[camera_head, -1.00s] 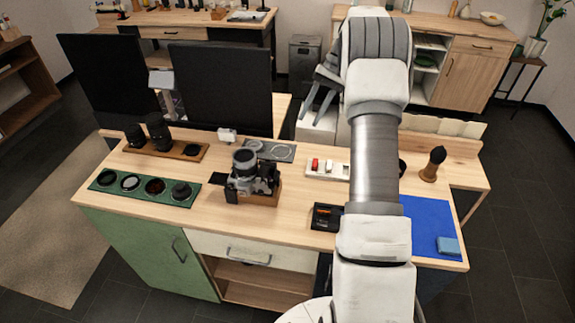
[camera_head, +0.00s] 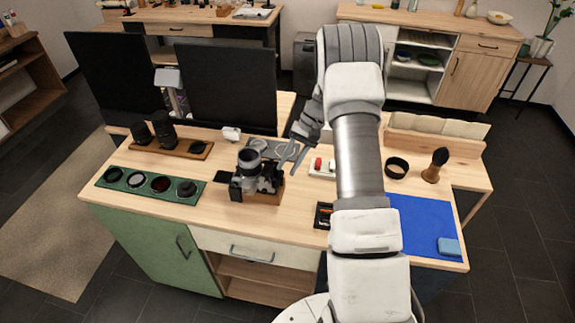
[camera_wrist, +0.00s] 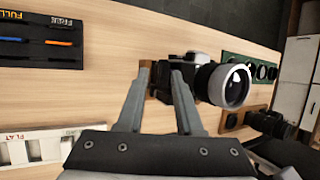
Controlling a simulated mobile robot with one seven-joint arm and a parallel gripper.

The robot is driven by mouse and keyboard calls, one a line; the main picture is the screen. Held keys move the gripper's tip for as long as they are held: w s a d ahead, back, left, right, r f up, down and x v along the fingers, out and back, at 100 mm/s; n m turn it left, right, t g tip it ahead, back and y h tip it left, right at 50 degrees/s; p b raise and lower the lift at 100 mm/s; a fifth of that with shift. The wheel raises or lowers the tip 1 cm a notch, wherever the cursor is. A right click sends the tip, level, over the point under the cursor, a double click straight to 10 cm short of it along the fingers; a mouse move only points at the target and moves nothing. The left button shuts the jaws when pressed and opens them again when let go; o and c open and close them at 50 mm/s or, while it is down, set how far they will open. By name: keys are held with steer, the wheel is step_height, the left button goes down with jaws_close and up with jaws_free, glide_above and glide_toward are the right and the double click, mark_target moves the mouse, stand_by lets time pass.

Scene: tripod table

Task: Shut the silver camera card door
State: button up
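The silver-and-black camera (camera_head: 264,180) stands on a small wooden block (camera_head: 271,196) on the worktable, its large lens upward in the head view. A dark flat panel (camera_head: 223,176) juts from its left side; I cannot tell whether this is the card door. In the wrist view the camera body (camera_wrist: 178,65) and lens (camera_wrist: 231,85) lie just beyond my fingertips. My gripper (camera_head: 289,161) is to the right of the camera, fingers apart with nothing between them. In the wrist view my gripper (camera_wrist: 162,70) partly covers the camera's near side and block.
A green filter tray (camera_head: 112,186) and a wooden lens tray (camera_head: 200,155) lie left of the camera. A white tray (camera_head: 318,172) and a black card tray (camera_head: 321,216) lie right. A blue mat (camera_head: 418,225) and a brush (camera_head: 435,165) are farther right. Dark monitors stand behind.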

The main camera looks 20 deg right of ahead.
steer(key=shift+s+a+f, duration=0.1)
steer(key=shift+a+f, duration=0.2)
steer(key=shift+f, duration=0.15)
jaws_close()
stand_by(1.2)
